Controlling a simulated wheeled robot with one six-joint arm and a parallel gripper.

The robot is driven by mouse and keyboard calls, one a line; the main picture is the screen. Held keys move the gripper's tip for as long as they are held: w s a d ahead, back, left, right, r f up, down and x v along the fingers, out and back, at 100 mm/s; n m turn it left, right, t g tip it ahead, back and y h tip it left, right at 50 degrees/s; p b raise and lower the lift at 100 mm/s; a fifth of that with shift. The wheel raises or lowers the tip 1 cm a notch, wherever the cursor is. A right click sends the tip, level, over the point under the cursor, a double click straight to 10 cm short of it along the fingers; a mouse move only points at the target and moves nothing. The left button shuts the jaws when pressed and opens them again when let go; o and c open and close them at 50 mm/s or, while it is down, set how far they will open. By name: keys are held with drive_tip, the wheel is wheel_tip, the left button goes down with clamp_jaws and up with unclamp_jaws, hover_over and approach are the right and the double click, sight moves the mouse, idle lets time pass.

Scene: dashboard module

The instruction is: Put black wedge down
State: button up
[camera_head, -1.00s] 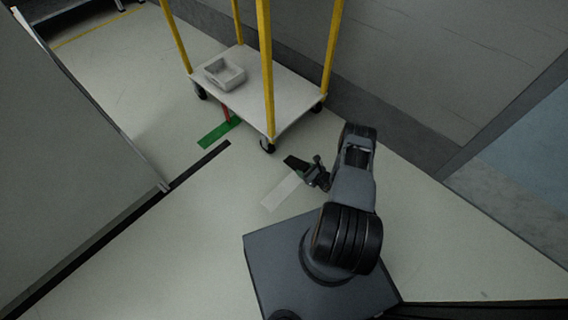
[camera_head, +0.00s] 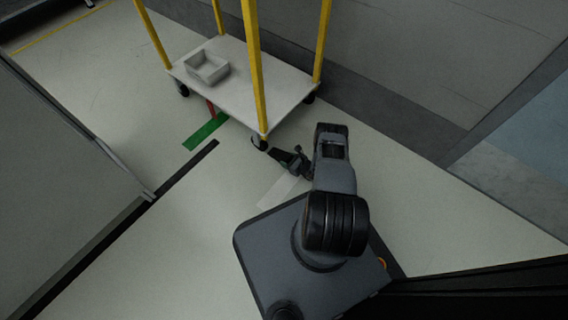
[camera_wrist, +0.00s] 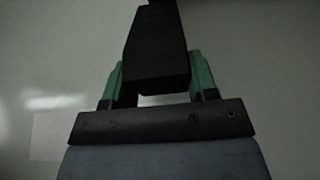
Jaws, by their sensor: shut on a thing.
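The black wedge (camera_wrist: 157,48) is held between the green-padded fingers of my gripper (camera_wrist: 160,75) in the wrist view. In the head view the wedge (camera_head: 281,155) is a small dark shape at the tip of my gripper (camera_head: 291,158). My gripper is shut on it, in front of the trolley's near corner. Pale floor shows around the wedge in the wrist view. The height of the wedge above the floor is hard to tell.
A trolley (camera_head: 240,85) with yellow posts carries a grey open bin (camera_head: 207,68). Green (camera_head: 205,132), black (camera_head: 185,170) and white (camera_head: 278,188) strips mark the floor. A grey panel (camera_head: 65,140) stands at left, a wall (camera_head: 430,60) behind. Pale floor at right is clear.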

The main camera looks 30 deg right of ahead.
drive_tip(key=shift+w+a+f, duration=0.1)
drive_tip(key=shift+w+f, duration=0.15)
drive_tip(key=shift+f, duration=0.05)
drive_tip(key=f+b, duration=0.3)
drive_tip(key=shift+w+f, duration=0.3)
drive_tip(key=shift+f, duration=0.1)
drive_tip(key=shift+a+r, duration=0.1)
drive_tip(key=shift+r, duration=0.05)
drive_tip(key=o, duration=1.1)
drive_tip(key=shift+c, duration=0.2)
